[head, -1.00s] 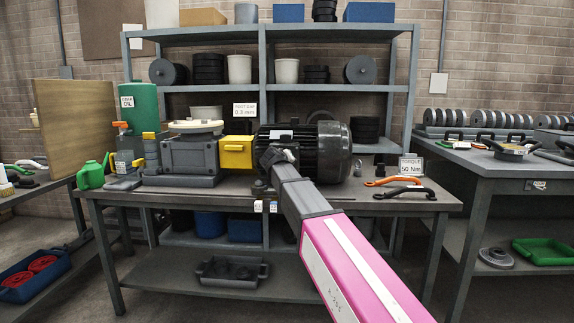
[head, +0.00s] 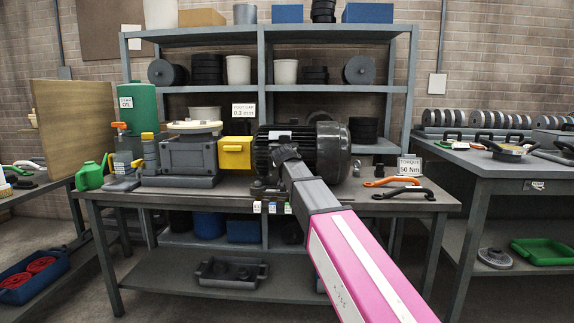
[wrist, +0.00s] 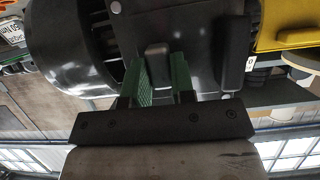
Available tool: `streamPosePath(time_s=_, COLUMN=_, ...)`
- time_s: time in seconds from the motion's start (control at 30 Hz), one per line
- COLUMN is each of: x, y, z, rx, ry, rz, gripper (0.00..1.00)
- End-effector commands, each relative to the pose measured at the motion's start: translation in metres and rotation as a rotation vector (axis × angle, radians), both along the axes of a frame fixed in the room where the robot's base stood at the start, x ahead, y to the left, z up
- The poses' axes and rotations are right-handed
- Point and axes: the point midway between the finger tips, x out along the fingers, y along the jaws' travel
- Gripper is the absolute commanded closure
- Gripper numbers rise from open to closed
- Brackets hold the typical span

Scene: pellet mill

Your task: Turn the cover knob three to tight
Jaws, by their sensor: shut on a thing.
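A black finned motor (head: 325,150) lies on the workbench (head: 400,204), with a yellow cover (head: 235,152) at its left. In the wrist view the yellow cover (wrist: 287,24) is at the upper right and the rounded dark motor end (wrist: 72,45) at the left. My gripper (wrist: 162,72) has its green-padded fingers on either side of a small grey knob (wrist: 157,50) and is shut on it. A dark upright bar (wrist: 235,52) stands to its right. No number on the knob can be read. In the head view my arm hides the fingertips and knob.
A torque sign reading 50 Nm (head: 409,166), an orange-handled tool (head: 391,181) and a black-handled tool (head: 404,193) are right of the motor. A grey gearbox (head: 188,155) and green oil can (head: 89,176) stand left. Small tags (head: 272,208) hang at the bench's front edge.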

Motion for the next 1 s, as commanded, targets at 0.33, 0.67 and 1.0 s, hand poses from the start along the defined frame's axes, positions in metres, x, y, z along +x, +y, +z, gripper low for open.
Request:
streamPosePath(time_s=0.33, x=-0.001, y=0.000, z=-0.001, rx=0.021, ry=0.001, rz=0.000, gripper=1.00)
streamPosePath(time_s=0.67, x=-0.001, y=0.000, z=-0.001, rx=0.018, ry=0.000, rz=0.000, gripper=0.51)
streamPosePath(time_s=1.0, x=-0.011, y=0.000, z=0.004, rx=0.016, ry=-0.002, rz=0.001, gripper=0.51)
